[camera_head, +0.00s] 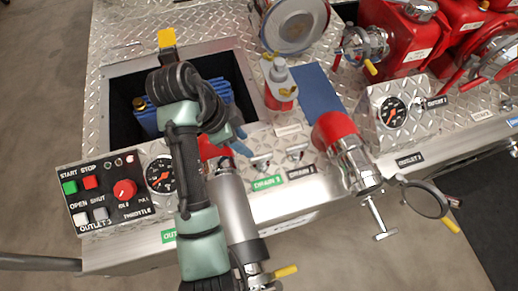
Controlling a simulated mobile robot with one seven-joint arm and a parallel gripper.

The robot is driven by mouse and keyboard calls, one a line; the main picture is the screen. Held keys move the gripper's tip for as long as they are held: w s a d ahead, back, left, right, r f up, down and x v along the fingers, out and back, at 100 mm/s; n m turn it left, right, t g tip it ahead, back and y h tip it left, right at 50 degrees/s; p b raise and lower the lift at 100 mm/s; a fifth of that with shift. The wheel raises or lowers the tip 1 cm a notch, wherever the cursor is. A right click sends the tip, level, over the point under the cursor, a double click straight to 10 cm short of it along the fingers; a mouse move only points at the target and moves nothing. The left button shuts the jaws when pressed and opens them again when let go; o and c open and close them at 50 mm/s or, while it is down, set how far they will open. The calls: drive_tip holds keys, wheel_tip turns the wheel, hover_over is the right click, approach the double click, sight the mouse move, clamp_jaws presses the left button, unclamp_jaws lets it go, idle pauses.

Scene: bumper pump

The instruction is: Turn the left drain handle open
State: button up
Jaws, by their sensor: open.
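The left drain handle (262,162) is a small metal lever on the bumper's steel top, above a green "DRAIN" label (267,183). A second, similar drain handle (296,153) stands to its right above a dark label. My gripper (240,145) has bluish fingers and is just left of and a little above the left handle in the picture. It is open, and no object shows between its fingers. The exact gap to the handle is hard to judge. My arm hides part of the panel left of the gripper.
A steel outlet pipe (236,215) with a red collar lies close below my gripper. Another red-collared outlet (350,158) stands to the right. A red-and-grey bottle (279,86) is behind the handles. The button panel (100,190) and a gauge (160,174) are left.

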sight(261, 156)
drive_tip(key=x, duration=1)
drive_tip(key=shift+a, duration=0.1)
drive_tip(key=shift+c, duration=0.2)
clamp_jaws()
